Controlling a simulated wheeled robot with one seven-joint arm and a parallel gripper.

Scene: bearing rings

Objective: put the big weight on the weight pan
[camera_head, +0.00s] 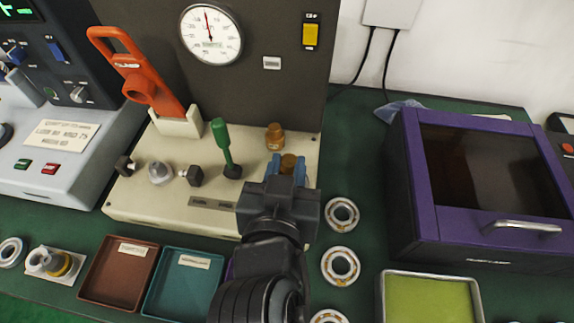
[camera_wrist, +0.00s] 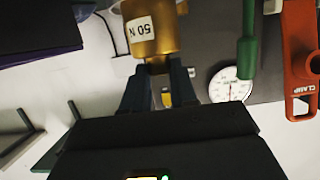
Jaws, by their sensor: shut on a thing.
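My gripper (camera_head: 287,174) is shut on a brass weight (camera_head: 288,162) above the right part of the cream base of the test machine. In the wrist view my gripper (camera_wrist: 157,80) grips the narrow end of this brass weight (camera_wrist: 152,35), whose label reads 50 N. A second brass weight (camera_head: 274,135) stands behind it on the cream base. I cannot make out the weight pan; my gripper and arm hide part of the base.
A green-handled lever (camera_head: 222,145) stands left of my gripper, and an orange clamp (camera_head: 140,80) farther left. A dial gauge (camera_head: 210,34) is on the dark panel behind. A purple cabinet (camera_head: 404,170) is at right. Bearing rings (camera_head: 341,214) and trays (camera_head: 119,272) lie in front.

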